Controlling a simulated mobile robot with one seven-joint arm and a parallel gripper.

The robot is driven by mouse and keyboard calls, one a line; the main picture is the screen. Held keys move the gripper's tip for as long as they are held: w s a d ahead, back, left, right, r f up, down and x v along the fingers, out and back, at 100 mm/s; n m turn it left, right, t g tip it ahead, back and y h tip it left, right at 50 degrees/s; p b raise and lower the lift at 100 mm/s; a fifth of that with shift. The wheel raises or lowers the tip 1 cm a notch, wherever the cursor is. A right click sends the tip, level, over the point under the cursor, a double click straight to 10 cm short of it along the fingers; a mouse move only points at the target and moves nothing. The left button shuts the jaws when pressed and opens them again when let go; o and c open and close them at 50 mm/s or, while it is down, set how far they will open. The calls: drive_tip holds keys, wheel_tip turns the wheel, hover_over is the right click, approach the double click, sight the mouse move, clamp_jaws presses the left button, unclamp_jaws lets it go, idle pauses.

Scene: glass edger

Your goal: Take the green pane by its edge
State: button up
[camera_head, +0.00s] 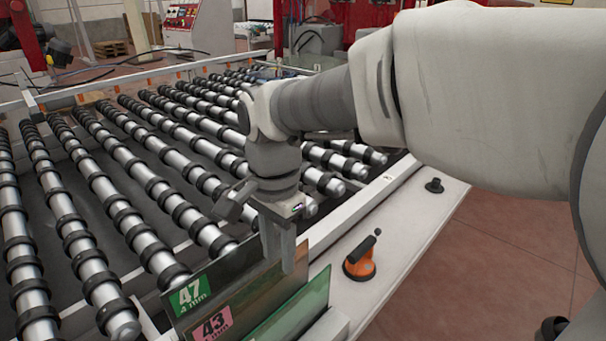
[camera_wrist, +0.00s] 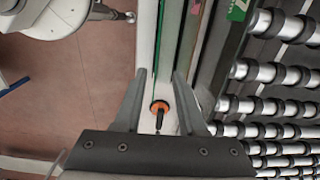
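The green pane (camera_head: 297,312) stands on edge at the front of a small group of upright panes, at the bottom of the head view. Behind it are a pane with a pink label "43" (camera_head: 213,324) and a pane with a green label "47" (camera_head: 190,295). My gripper (camera_head: 281,265) points down over these panes, near their upper edges. In the wrist view my gripper (camera_wrist: 160,75) is open, its fingers apart. A thin green edge (camera_wrist: 161,38) runs up from the gap between the fingertips. I cannot tell whether either finger touches glass.
A roller conveyor (camera_head: 150,190) with black rings fills the left. A light ledge (camera_head: 408,225) runs along the panes' right, bearing an orange suction cup (camera_head: 359,261) and a small black knob (camera_head: 434,186). Bare floor (camera_head: 510,235) lies to the right.

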drive_tip(key=b, duration=0.1)
approach(279, 320)
wheel_tip(279, 320, down, 6)
drive_tip(key=w, duration=0.1)
drive_tip(key=shift+s+f+b, duration=0.2)
drive_tip(key=shift+f+b, duration=0.25)
drive_tip(key=shift+f, duration=2)
drive_tip(key=shift+c, duration=0.3)
clamp_jaws()
drive_tip(key=shift+a+r, duration=0.1)
